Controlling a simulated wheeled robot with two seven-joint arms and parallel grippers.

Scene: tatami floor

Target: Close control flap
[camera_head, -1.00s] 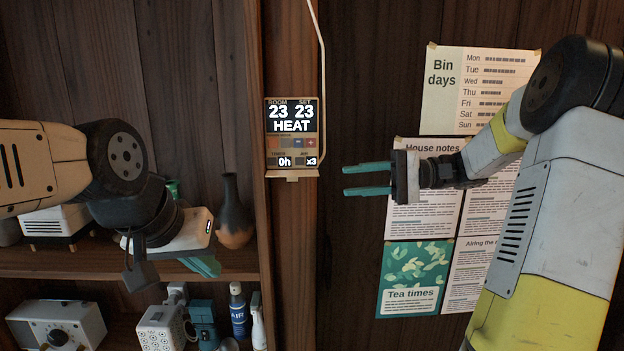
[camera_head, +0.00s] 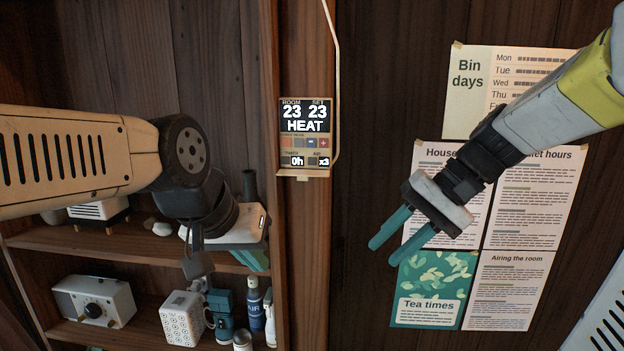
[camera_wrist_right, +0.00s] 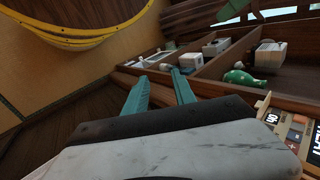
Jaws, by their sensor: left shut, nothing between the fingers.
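The control panel (camera_head: 304,150) is on the wooden post, with a lit screen reading 23, 23 and HEAT and a row of small buttons below. Its flap (camera_head: 303,174) shows as a thin pale ledge with a small tab along the bottom edge, folded down, with the buttons uncovered. My left gripper (camera_head: 257,261) is shut and empty, below and left of the panel, in front of the shelf. My right gripper (camera_head: 388,240) is open and empty, right of and below the panel, pointing down-left. The right wrist view shows its two apart fingers (camera_wrist_right: 163,92) and part of the panel at the right edge.
Shelves (camera_head: 130,242) at left hold a radio (camera_head: 93,300), a blue bottle (camera_head: 254,305) and other items. Paper notices (camera_head: 433,290) hang on the dark wall behind my right gripper. A pale cable (camera_head: 337,60) runs down beside the panel. The wall directly right of the panel is clear.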

